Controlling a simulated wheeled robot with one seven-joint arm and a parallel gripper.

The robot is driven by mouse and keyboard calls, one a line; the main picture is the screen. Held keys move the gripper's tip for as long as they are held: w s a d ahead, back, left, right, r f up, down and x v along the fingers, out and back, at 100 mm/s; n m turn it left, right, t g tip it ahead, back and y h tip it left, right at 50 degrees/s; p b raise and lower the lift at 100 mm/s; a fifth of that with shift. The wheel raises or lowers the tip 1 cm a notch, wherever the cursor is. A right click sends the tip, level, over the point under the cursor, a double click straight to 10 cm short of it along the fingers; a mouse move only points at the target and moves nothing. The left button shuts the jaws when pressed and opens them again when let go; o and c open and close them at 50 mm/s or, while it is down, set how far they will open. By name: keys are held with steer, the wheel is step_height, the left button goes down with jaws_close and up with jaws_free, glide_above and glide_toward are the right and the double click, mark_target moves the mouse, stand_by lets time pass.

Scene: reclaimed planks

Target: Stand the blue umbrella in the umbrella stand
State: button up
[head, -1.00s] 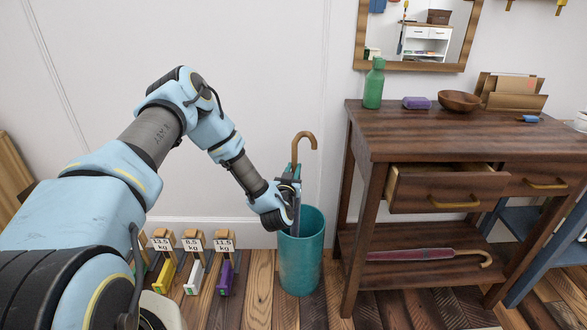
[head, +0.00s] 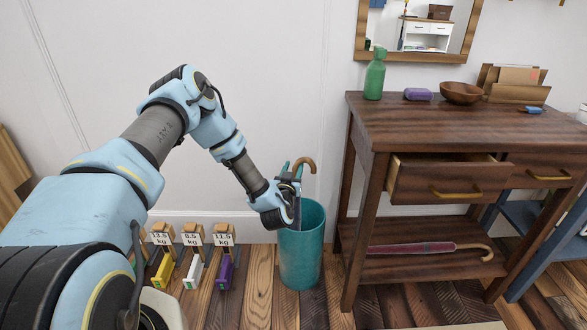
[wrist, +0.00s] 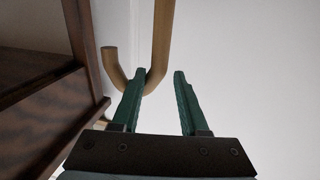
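The blue umbrella shows as a brown hooked wooden handle (head: 305,163) above the teal umbrella stand (head: 301,255), with a dark folded part at my gripper. Its lower end is hidden, apparently inside the stand. My gripper (head: 291,176) is at the stand's left rim, beside the top of the umbrella. In the wrist view the two green fingers (wrist: 160,85) are spread apart. The umbrella's handle (wrist: 163,40) stands beyond their tips, its hook bending left behind the left finger; I see no firm grip on it.
A dark wooden console table (head: 420,120) with a half-open drawer (head: 440,185) stands right of the stand. A crimson umbrella (head: 415,248) lies on its lower shelf. Several labelled weights (head: 193,265) sit on the floor to the left. The wall is close behind.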

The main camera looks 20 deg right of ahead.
steer(key=shift+o, duration=0.9)
steer(key=shift+r, duration=0.15)
steer(key=v, duration=1)
steer(key=shift+s+a, duration=0.2)
steer(key=shift+s, duration=0.1)
